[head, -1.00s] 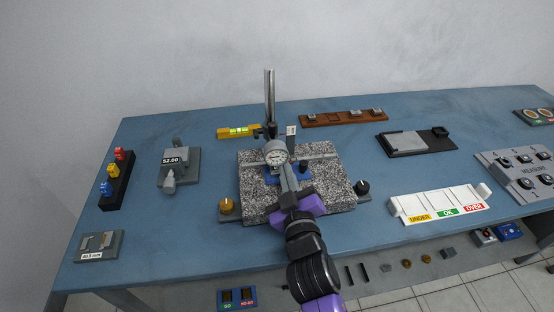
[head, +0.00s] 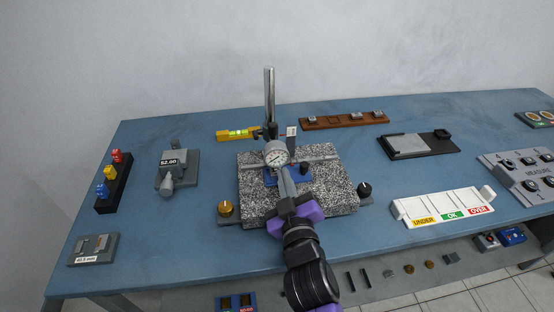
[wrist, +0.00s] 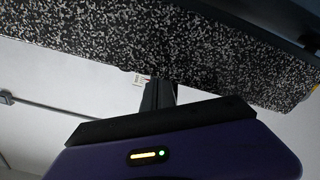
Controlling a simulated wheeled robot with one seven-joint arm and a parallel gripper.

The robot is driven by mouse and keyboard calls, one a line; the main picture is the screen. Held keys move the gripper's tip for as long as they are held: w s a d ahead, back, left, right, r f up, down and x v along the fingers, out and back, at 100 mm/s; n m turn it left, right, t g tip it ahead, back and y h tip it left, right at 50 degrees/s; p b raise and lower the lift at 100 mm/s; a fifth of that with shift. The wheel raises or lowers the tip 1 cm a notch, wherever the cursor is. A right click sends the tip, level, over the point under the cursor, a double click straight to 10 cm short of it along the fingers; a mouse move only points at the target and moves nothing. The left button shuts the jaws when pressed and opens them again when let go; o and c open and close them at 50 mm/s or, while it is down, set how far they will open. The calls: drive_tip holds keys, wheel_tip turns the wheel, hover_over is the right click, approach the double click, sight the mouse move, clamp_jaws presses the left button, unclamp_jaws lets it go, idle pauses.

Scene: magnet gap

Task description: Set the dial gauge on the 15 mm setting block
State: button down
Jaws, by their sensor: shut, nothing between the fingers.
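The dial gauge (head: 276,153) has a round white face and hangs from an arm on a shiny upright post (head: 269,95), over a speckled granite plate (head: 330,200). My gripper (head: 284,176) is just in front of and below the dial, with its fingers together and nothing visible between them. I cannot tell whether it touches the gauge. In the wrist view its dark fingers (wrist: 158,94) reach toward the granite plate's edge. A blue piece (head: 269,181) shows under the gauge, partly hidden by my fingers. I cannot make out a 15 mm block or the gauge tip.
A brown rack (head: 318,123) with several small grey blocks and an empty-looking recess lies at the back. A brass knob (head: 225,208) and a black knob (head: 365,188) flank the plate. An UNDER/OK/OVER tray (head: 435,205) lies right.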

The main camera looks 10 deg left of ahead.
drive_tip(key=v, duration=0.5)
drive_tip(key=shift+s+d, duration=0.1)
drive_tip(key=shift+s, duration=0.25)
idle(0.8)
drive_tip(key=shift+s+r, duration=0.1)
drive_tip(key=shift+r, duration=0.2)
drive_tip(key=s+d+f+m+g+h, duration=0.1)
drive_tip(key=s+d+m, duration=0.2)
drive_tip(key=s+d, duration=0.4)
drive_tip(key=s+d+m+h, duration=0.2)
drive_tip(key=s+d, duration=0.5)
drive_tip(key=s, duration=1.1)
drive_tip(key=s+d+f+m+g+h, duration=0.1)
drive_tip(key=s+d+m, duration=0.3)
drive_tip(key=s+d, duration=0.4)
drive_tip(key=s+h, duration=0.1)
drive_tip(key=s, duration=0.3)
drive_tip(key=shift+s+f+g, duration=0.3)
drive_tip(key=shift+s+f, duration=0.1)
